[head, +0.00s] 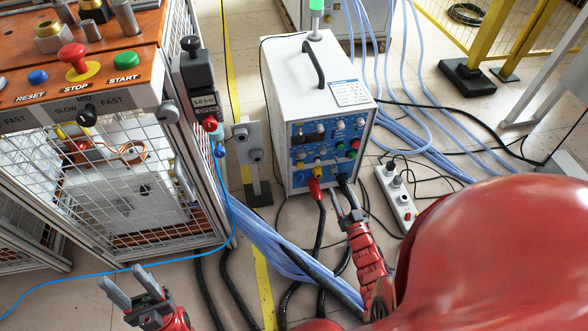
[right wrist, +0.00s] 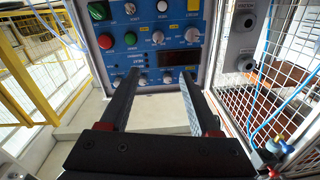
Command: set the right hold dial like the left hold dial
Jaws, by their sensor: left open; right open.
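The heater's blue control panel (head: 318,165) faces front on a white cabinet in the head view. It shows upside down in the right wrist view (right wrist: 150,52), with several round knobs. My right gripper (head: 341,190) is open and empty, in front of the panel's lower part. My left gripper (head: 121,276) is open and empty, low at left.
A red plug and cable (head: 316,188) come out of the panel's bottom, beside my right gripper. A caged bench (head: 150,200) stands at left, with a post and grey sockets (head: 250,155) between. A power strip (head: 398,198) and blue hoses lie on the floor.

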